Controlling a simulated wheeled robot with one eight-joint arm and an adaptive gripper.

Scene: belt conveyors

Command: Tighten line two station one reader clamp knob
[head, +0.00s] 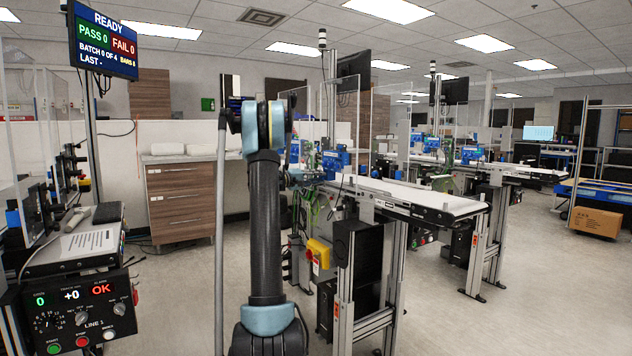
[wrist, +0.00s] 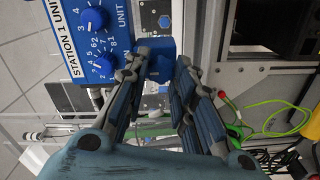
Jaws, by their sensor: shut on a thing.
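In the wrist view my gripper (wrist: 163,62) reaches in beside the blue station 1 unit box (wrist: 62,42). The blue box carries two blue numbered dials, one upper (wrist: 94,19) and one lower (wrist: 104,66), and the left fingertip is close to the lower one.
A white-topped conveyor (head: 430,198) runs to the right of my arm, with blue units (head: 335,160) at its far end. A yellow switch box (head: 318,252) hangs on its frame. A line 1 control panel (head: 82,312) stands at left. Green cables (wrist: 275,128) lie right of the fingers.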

